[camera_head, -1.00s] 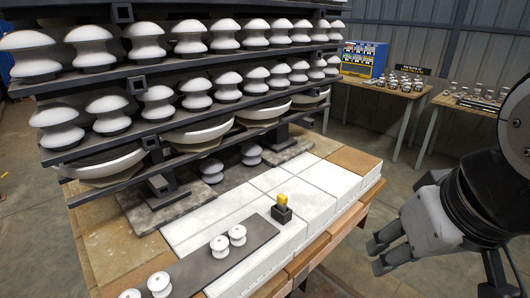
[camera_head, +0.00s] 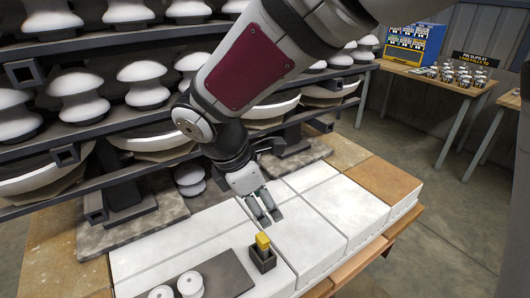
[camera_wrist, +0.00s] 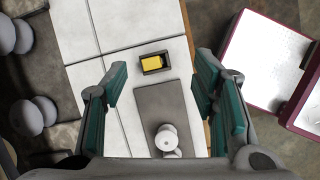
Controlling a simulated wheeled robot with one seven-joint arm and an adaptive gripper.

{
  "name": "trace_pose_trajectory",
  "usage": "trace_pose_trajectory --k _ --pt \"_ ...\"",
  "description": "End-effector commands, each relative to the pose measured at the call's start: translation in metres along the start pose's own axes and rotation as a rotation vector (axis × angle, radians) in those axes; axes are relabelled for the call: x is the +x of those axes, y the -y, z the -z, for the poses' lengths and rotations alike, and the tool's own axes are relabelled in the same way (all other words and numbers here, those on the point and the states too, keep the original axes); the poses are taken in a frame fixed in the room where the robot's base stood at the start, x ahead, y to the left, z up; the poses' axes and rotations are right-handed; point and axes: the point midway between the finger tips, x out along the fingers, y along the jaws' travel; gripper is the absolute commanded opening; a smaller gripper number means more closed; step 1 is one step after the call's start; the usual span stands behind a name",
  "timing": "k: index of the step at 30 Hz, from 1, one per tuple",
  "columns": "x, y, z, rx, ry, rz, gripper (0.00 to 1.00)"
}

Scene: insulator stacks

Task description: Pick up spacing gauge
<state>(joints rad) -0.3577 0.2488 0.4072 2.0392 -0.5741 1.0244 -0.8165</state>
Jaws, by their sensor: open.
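The spacing gauge appears to be the small yellow block (camera_head: 262,241) standing upright in a dark square holder (camera_head: 264,261) on the white slabs. In the wrist view the yellow block (camera_wrist: 152,62) lies inside the dark holder's rim (camera_wrist: 142,68), ahead of and between my fingers. My gripper (camera_head: 270,217) hangs just behind and above the holder in the head view, apart from it. In the wrist view my gripper (camera_wrist: 160,92) has its two green-padded fingers wide apart with nothing between them.
A dark plate (camera_head: 228,274) with white spools (camera_head: 190,284) lies left of the holder. Shelves of white insulators (camera_head: 75,92) rise close behind my arm. White slabs (camera_head: 345,208) to the right are bare. A side table (camera_head: 440,82) with small items stands at the back right.

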Motion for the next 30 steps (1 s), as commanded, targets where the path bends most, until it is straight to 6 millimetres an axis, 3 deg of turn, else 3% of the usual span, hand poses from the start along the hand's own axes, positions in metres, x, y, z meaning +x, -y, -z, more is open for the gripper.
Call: trace_pose_trajectory --k 3,8,21,30 --pt "0.015 -0.012 0.033 -0.154 0.0 0.001 0.53" --pt "0.025 -0.018 0.05 -0.245 0.002 -0.001 0.53" --pt "0.096 -0.018 0.051 -0.252 0.003 0.0 0.53" --pt "0.118 -0.017 0.051 -0.25 0.002 0.001 0.53"
